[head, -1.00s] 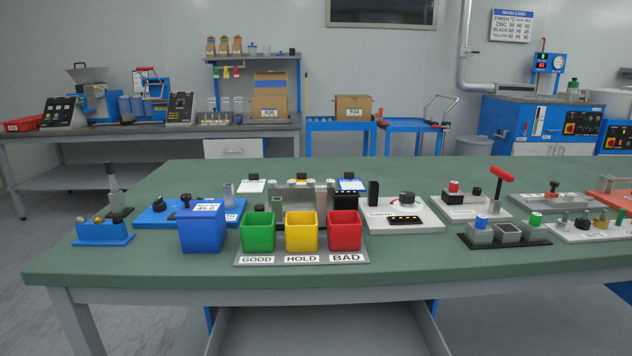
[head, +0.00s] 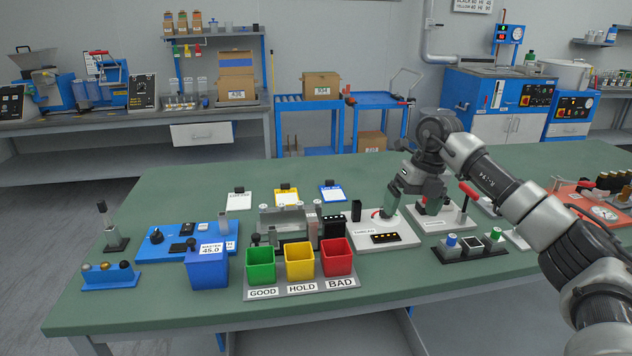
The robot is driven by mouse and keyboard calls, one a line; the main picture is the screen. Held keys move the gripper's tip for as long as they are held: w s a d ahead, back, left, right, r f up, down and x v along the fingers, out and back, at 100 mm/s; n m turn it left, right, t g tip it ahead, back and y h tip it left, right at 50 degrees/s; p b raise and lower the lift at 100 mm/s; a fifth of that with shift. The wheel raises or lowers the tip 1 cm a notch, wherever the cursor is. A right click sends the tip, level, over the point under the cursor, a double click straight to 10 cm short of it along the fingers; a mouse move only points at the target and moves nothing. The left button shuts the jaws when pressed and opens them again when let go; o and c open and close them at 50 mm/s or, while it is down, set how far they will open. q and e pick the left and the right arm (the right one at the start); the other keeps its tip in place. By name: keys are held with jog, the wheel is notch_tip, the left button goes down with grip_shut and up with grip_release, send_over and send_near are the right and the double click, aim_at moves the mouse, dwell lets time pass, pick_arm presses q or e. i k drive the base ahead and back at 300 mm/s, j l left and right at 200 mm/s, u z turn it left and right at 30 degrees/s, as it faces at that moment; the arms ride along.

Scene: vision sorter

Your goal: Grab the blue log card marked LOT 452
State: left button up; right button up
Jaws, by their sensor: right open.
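A blue card (head: 333,192) with a white label and a dark clip on top lies at the back middle of the green table. Its print is too small to read. A yellow card (head: 286,197) and a white card (head: 238,201) lie in a row to its left. My left gripper is out of view.
Green, yellow and red bins (head: 301,262) stand on a grey tray in front. A metal fixture (head: 288,227) and a black upright block (head: 356,211) stand near the cards. The table behind the cards is clear.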

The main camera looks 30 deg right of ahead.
aim_at(330, 192)
jog(key=i, duration=1)
